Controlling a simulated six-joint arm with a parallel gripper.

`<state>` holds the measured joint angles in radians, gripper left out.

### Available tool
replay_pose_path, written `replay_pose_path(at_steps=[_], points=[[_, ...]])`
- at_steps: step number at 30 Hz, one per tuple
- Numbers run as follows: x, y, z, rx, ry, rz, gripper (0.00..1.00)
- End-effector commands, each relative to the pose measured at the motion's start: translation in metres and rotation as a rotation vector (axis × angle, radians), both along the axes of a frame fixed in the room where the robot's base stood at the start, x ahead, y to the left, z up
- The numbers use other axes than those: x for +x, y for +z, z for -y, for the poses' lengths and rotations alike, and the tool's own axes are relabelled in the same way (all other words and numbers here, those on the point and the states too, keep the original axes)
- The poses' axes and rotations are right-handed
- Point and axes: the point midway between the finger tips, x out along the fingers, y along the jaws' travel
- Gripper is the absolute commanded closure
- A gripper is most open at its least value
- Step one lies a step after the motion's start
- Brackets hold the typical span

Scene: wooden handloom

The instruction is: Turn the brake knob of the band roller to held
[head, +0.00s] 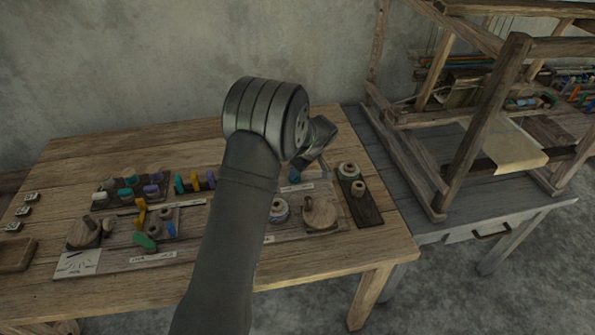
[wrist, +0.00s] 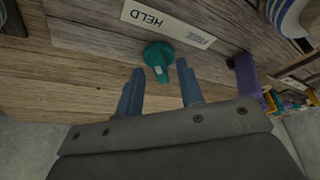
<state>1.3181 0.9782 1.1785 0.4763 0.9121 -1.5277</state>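The teal brake knob (wrist: 158,55) shows in the wrist view, on the wooden board just beyond my fingertips. It has a small pale mark on it; I cannot tell for sure which word it points to.
In the wrist view a striped spool (wrist: 287,14) is at the upper right and a purple piece (wrist: 247,75) is right of the fingers. The wooden table (head: 340,262) holds several spools and a round wooden piece (head: 320,213). A loom frame (head: 480,125) stands right.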

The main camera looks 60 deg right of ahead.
Motion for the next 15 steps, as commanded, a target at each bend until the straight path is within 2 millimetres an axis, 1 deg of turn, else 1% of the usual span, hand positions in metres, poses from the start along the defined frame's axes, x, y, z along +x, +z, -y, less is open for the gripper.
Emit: replay_pose_path(at_steps=[5,15], points=[[-0.012,0.031,0.000,-0.004,-0.002,0.001,0.65],[-0.045,0.108,-0.003,-0.003,-0.002,0.001,0.65]])
